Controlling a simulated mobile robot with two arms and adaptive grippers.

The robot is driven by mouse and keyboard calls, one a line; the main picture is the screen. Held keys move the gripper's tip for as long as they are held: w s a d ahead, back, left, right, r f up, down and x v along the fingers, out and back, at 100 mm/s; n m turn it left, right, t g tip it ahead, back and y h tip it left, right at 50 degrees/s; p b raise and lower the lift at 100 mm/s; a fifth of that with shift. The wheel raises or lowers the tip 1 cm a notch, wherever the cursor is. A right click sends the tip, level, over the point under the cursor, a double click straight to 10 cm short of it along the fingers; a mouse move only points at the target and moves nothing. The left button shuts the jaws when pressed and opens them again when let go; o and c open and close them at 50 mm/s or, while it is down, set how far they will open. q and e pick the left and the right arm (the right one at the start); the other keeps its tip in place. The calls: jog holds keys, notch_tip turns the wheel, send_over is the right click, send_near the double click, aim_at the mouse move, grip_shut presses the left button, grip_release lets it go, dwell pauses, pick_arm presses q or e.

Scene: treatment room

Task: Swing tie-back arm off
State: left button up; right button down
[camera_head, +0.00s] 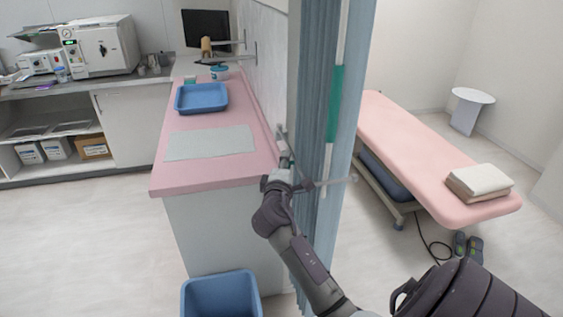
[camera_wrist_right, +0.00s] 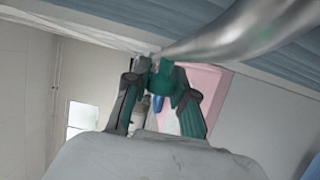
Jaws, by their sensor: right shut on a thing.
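The metal tie-back arm (camera_head: 335,181) crosses the blue curtain (camera_head: 315,120) at the end of the pink counter. Its bar also runs large across the top of the right wrist view (camera_wrist_right: 245,30). My right gripper (camera_head: 283,167) is at the curtain's left side, by the counter's right edge. The curtain hangs gathered behind the bar. My wrist hides part of the arm's mount. My left gripper is not in view.
The pink counter (camera_head: 165,180) holds a blue tray (camera_head: 202,98) and a pale mat (camera_head: 210,143). A blue bin (camera_head: 222,295) stands below it. Right of the curtain are a pink treatment bed (camera_head: 420,140) with folded towels (camera_head: 478,182), and slippers (camera_head: 468,247) on the floor.

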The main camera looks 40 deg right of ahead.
jog(key=shift+a, duration=0.1)
pick_arm(q)
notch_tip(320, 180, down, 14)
jog(key=b, duration=1.4)
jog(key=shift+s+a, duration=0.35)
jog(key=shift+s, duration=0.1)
pick_arm(e)
jog(key=w+a+m+g+h, duration=0.3)
jog(key=w+a+m+g, duration=0.3)
jog(key=w, duration=0.5)
jog(key=shift+a+g+h, duration=0.3)
jog(key=shift+a+g, duration=0.55)
jog(key=shift+g, duration=0.55)
jog(key=shift+r, duration=0.1)
jog(key=c, duration=1.4)
grip_release()
jog(key=o, duration=0.4)
jog(key=shift+w+a+r, duration=0.1)
jog(key=shift+w+a, duration=0.05)
jog(key=shift+a, duration=0.15)
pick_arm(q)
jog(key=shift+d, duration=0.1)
pick_arm(e)
jog(key=shift+o, duration=0.2)
jog(key=s+a, duration=0.1)
jog(key=a, duration=1)
jog(key=shift+s+a, duration=0.3)
jog(key=shift+a, duration=0.1)
